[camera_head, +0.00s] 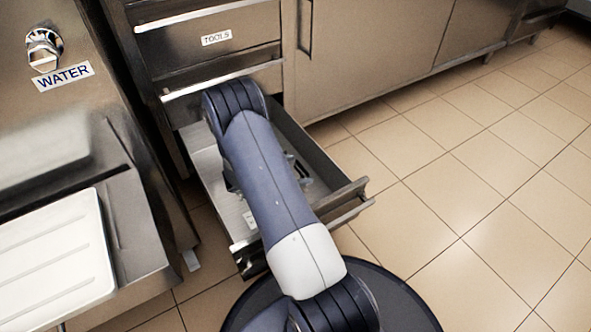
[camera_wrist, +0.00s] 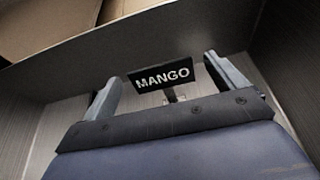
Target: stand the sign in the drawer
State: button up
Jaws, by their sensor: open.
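The sign (camera_wrist: 163,76) is a small black plate lettered MANGO on a short stem, seen in the wrist view. Its plate looks upright, with its lettering level to slightly tilted. My gripper (camera_wrist: 161,66) is open, with one finger on each side of the sign and a gap showing on both sides. My arm hides the sign and most of my gripper there.
A closed drawer labelled TOOLS (camera_head: 216,38) is above the open one. A steel counter with a WATER label (camera_head: 65,76) and a white ridged board (camera_head: 50,262) stands close at the left. The tiled floor (camera_head: 450,190) at the right is clear.

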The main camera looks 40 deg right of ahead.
jog(key=p+v, duration=0.3)
jog(key=v, duration=0.9)
jog(key=shift+p, duration=0.35)
